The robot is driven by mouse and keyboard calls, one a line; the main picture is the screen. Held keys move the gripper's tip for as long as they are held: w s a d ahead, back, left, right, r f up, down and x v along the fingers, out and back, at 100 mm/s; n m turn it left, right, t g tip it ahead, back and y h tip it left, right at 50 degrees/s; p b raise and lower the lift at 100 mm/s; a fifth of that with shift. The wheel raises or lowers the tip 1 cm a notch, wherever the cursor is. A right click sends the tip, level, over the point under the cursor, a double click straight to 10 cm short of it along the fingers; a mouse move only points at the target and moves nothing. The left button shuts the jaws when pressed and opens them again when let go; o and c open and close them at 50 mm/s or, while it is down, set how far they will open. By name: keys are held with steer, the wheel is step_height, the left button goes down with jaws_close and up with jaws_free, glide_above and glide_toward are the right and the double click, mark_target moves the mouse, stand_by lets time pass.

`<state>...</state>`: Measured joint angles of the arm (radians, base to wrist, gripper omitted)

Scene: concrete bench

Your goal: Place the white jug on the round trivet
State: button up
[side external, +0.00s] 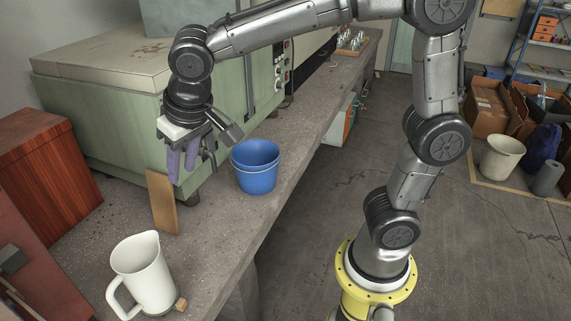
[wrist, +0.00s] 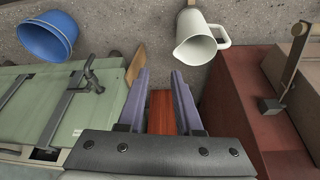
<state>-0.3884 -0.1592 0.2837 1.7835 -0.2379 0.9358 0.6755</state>
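The white jug (side external: 145,275) stands upright on the bench at the lower left of the side view, its handle toward the lower left. In the wrist view the jug (wrist: 187,30) is at the top, right of centre, handle to the right. My gripper (side external: 182,177) is raised above the bench, behind the jug and apart from it. In the wrist view my gripper (wrist: 160,76) has its two fingers spread with nothing between them. I cannot make out a round trivet. A small tan piece (side external: 181,304) shows beside the jug's base.
A blue bucket (side external: 257,178) stands on the bench (side external: 225,240) right of my gripper. A thin wooden board (side external: 162,203) stands between bucket and jug. The green machine (side external: 120,110) and red-brown cabinets (side external: 45,170) line the back and left.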

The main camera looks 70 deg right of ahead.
steer(key=s+d+n, duration=0.1)
steer(key=s+d, duration=0.4)
steer(key=s, duration=0.4)
steer(key=s+d+f+n+t, duration=0.1)
steer(key=s+d, duration=0.4)
steer(key=s, duration=0.5)
steer(key=shift+s+f+y, duration=0.3)
steer(key=shift+y, duration=0.1)
